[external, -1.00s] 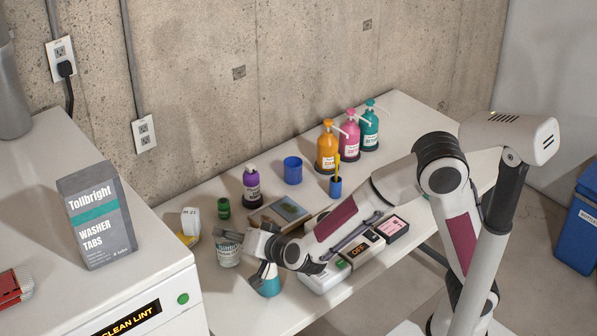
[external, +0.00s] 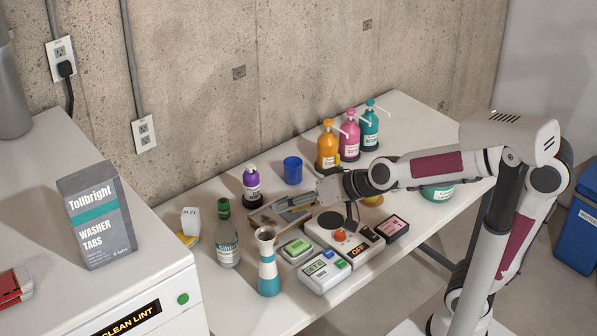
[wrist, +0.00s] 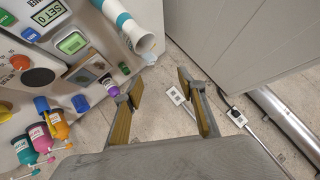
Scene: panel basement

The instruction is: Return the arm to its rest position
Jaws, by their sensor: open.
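My gripper (external: 285,207) is in the external view, raised above the middle of the white table and pointing left. In the wrist view my gripper (wrist: 158,85) has its two fingers spread wide with nothing between them. My arm folds back to the right towards its base. Behind the gripper in the external view, a flat framed item is partly hidden.
The white table (external: 205,195) holds a clear bottle (external: 227,245), a white and teal vase (external: 268,265), device boxes (external: 323,273), a purple bottle (external: 251,188), a blue cup (external: 292,170) and pump bottles (external: 327,150). A white appliance (external: 150,240) stands at left.

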